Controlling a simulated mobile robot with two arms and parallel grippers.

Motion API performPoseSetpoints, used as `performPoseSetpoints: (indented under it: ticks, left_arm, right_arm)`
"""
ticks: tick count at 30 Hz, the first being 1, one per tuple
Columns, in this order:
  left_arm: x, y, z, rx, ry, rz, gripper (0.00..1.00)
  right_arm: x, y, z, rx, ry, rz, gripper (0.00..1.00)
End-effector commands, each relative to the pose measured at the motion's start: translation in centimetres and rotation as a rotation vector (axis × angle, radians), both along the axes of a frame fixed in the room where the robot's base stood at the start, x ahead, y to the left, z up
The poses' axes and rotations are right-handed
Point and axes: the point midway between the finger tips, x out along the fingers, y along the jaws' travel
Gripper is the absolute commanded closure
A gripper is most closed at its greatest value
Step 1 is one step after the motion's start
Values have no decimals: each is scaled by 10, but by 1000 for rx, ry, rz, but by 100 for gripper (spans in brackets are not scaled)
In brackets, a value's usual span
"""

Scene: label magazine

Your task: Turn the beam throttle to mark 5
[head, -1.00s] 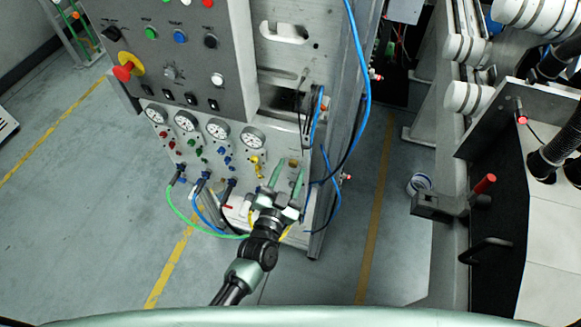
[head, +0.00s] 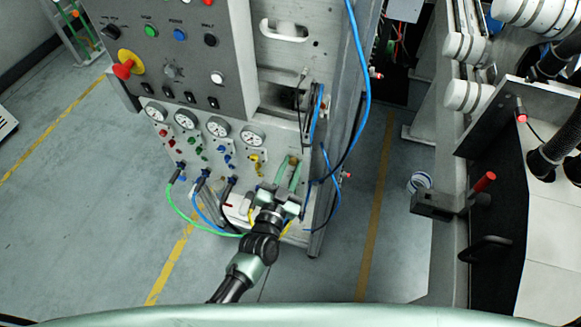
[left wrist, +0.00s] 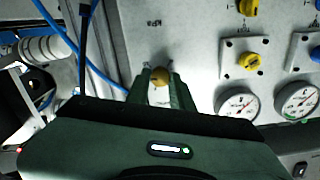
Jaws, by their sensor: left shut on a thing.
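A small round brass knob (head: 293,160), which looks like the beam throttle, sits on the lower grey panel, right of the gauges. It also shows in the left wrist view (left wrist: 160,76), under a "kPa" label. My left gripper (head: 288,170) reaches up to it from below. Its green fingers (left wrist: 160,82) lie on both sides of the knob and are shut on it. The fingers hide the knob's sides, and I cannot read its mark or a pointer. My right gripper is in neither view.
Several dial gauges (head: 218,127) stand in a row left of the knob, with small coloured valves (head: 255,158) below them. Blue cables (head: 366,80) hang at the panel's right edge. Hoses (head: 183,208) hang at lower left.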

Motion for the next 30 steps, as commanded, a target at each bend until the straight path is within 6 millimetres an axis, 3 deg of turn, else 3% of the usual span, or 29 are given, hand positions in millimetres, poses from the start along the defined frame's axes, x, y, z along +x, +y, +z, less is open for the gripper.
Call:
performPoseSetpoints:
  ticks: [30]
  left_arm:
    - [0,2,-2,-861,281,0,100]
  right_arm:
    - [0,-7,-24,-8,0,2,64]
